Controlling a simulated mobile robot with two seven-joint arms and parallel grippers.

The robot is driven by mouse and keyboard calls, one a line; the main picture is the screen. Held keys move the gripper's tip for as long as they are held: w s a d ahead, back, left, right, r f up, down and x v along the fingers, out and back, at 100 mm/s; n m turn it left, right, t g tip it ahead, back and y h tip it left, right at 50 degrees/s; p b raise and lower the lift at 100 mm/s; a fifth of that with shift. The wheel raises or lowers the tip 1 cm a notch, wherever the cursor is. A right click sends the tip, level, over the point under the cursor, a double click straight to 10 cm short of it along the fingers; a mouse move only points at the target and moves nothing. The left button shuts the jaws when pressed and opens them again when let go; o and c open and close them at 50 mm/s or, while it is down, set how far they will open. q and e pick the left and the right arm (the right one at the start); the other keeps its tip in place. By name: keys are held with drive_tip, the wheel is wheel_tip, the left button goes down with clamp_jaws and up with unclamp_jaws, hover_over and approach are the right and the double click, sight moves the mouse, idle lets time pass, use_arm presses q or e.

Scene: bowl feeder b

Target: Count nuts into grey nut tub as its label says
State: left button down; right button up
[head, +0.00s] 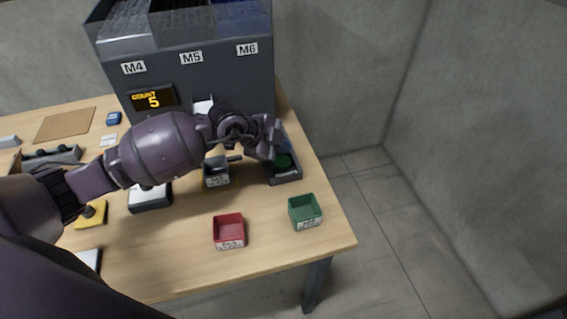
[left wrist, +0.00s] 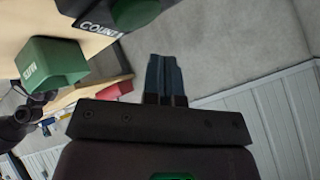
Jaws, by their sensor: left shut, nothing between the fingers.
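The grey nut tub (head: 216,174) stands on the table below the feeder, with a white label on its front; the writing is too small to read surely. My left forearm passes just behind it. The feeder (head: 200,75) carries signs M4, M5 and M6, and its display (head: 153,99) reads COUNT 5. My left gripper (head: 272,150) is shut and empty, over the dark button box (head: 284,178) with its green button (head: 283,161). In the left wrist view the shut fingers (left wrist: 165,76) are apart from the green button (left wrist: 136,12), beside a COUNT label.
A red tub (head: 229,232) and a green tub (head: 305,212) stand near the front edge; the green one also shows in the left wrist view (left wrist: 52,64). A brown mat (head: 65,125) and a yellow item (head: 91,215) lie at left. The table ends right of the green tub.

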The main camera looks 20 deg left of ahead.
sight(282, 161)
use_arm(q)
drive_tip(key=shift+f, duration=0.8)
use_arm(e)
drive_tip(key=shift+w+a+r, duration=0.15)
drive_tip(key=shift+w+r, duration=0.4)
drive_tip(key=shift+w, duration=0.2)
drive_tip(key=shift+s+f, duration=0.25)
drive_tip(key=shift+s, duration=0.15)
drive_tip(key=shift+w+r, duration=0.1)
drive_tip(key=shift+w, duration=0.1)
use_arm(q)
drive_tip(key=shift+f, duration=0.2)
use_arm(e)
drive_tip(key=shift+r, duration=0.25)
use_arm(q)
drive_tip(key=shift+f, duration=0.1)
use_arm(e)
drive_tip(key=shift+r, duration=0.1)
use_arm(q)
drive_tip(key=shift+f, duration=0.1)
use_arm(e)
drive_tip(key=shift+s, duration=0.1)
